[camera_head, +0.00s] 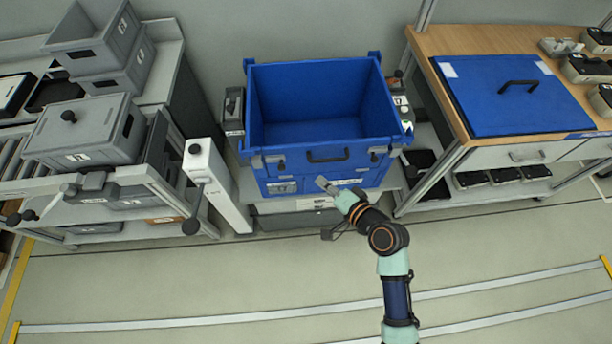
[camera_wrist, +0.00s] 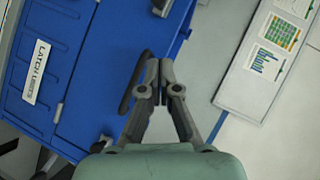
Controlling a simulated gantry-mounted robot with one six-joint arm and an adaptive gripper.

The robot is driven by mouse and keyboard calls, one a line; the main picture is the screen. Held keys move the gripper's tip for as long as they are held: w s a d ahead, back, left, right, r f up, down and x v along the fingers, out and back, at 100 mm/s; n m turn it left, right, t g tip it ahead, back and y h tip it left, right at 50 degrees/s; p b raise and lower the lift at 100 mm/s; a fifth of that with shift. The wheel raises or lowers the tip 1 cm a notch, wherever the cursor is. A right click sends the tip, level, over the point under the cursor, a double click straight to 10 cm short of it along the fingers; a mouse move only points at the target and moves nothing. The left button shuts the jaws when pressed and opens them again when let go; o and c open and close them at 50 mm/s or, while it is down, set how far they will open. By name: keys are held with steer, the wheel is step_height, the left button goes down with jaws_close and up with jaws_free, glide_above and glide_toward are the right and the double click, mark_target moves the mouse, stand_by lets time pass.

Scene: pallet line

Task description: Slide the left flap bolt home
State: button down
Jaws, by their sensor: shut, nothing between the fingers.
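The blue crate (camera_head: 300,70) stands open in the centre of the head view. Its front flap (camera_head: 300,163) is upright and has a dark handle (camera_head: 326,156), which also shows behind my fingers in the wrist view (camera_wrist: 124,103). The left flap bolt (camera_head: 256,162) is small at the flap's left end. A grey fitting, seemingly this bolt, shows at the top of the wrist view (camera_wrist: 162,7). Whether the bolt is seated is too small to tell. My gripper (camera_head: 323,183) is shut and empty in front of the flap, below the handle and right of the left bolt.
A grey post (camera_head: 212,180) with a dark lever stands left of the crate. Grey bins (camera_head: 90,130) fill the left racks. A wooden bench (camera_head: 440,42) with a blue panel (camera_head: 515,100) is at right. The floor in front is clear.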

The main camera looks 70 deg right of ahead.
steer(key=w+d+f+b, duration=0.1)
steer(key=w+d+f, duration=0.1)
steer(key=w, duration=0.3)
steer(key=w+d+f+b, duration=0.1)
steer(key=w+d+f, duration=0.1)
steer(key=w, duration=0.3)
steer(key=shift+w+f+b, duration=0.3)
steer(key=w+p, duration=0.1)
steer(key=w+a, duration=0.1)
steer(key=w+p, duration=0.1)
steer(key=shift+w+a+p, duration=0.25)
steer(key=shift+w+p, duration=0.05)
steer(key=shift+w, duration=0.1)
